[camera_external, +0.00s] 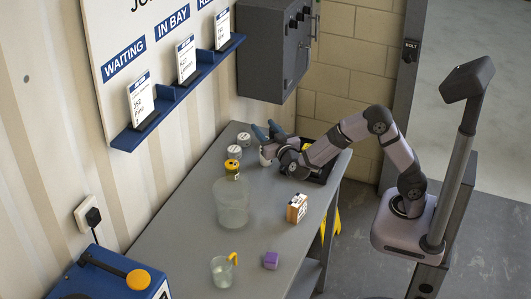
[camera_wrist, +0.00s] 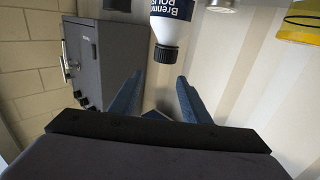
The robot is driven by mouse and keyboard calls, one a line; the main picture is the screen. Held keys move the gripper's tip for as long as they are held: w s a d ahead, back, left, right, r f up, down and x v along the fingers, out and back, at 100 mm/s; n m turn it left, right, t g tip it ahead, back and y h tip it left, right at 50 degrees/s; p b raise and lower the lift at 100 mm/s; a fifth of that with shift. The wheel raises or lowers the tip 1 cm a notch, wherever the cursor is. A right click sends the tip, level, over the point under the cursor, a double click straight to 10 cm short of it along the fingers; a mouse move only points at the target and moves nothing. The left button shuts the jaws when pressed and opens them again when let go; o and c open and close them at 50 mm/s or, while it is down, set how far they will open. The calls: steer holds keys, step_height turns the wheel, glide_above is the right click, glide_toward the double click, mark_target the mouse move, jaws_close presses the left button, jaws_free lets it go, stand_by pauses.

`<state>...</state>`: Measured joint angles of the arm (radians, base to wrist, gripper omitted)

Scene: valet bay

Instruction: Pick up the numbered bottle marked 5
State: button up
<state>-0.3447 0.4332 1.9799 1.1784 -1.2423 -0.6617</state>
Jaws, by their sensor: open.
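In the wrist view a white bottle (camera_wrist: 172,22) with a dark label and a black cap shows at the top middle, its cap pointing down the picture. The label reads "Brenner POL…"; no number is readable. My gripper (camera_wrist: 158,88) has its blue fingers apart with nothing between them, and the bottle is beyond the tips. In the external view my gripper (camera_external: 266,130) is over the far end of the bench. No 5 can be made out.
Several small containers, among them a white-topped one (camera_external: 234,152) and a yellow one (camera_external: 232,166), stand left of the gripper on the grey bench (camera_external: 190,222). A clear tub (camera_external: 232,203), a carton (camera_external: 297,207), a cup (camera_external: 222,271) and a purple block (camera_external: 271,260) stand nearer. A grey cabinet (camera_external: 272,50) hangs behind.

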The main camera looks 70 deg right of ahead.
step_height(320, 180, down, 4)
steer(key=shift+f, duration=0.1)
steer(key=shift+w+d+f, duration=0.15)
steer(key=shift+f, duration=0.1)
steer(key=x, duration=0.2)
steer(key=shift+w+d+p, duration=0.15)
steer(key=shift+w+p, duration=0.1)
steer(key=shift+p, duration=0.1)
steer(key=shift+r, duration=0.1)
jaws_close()
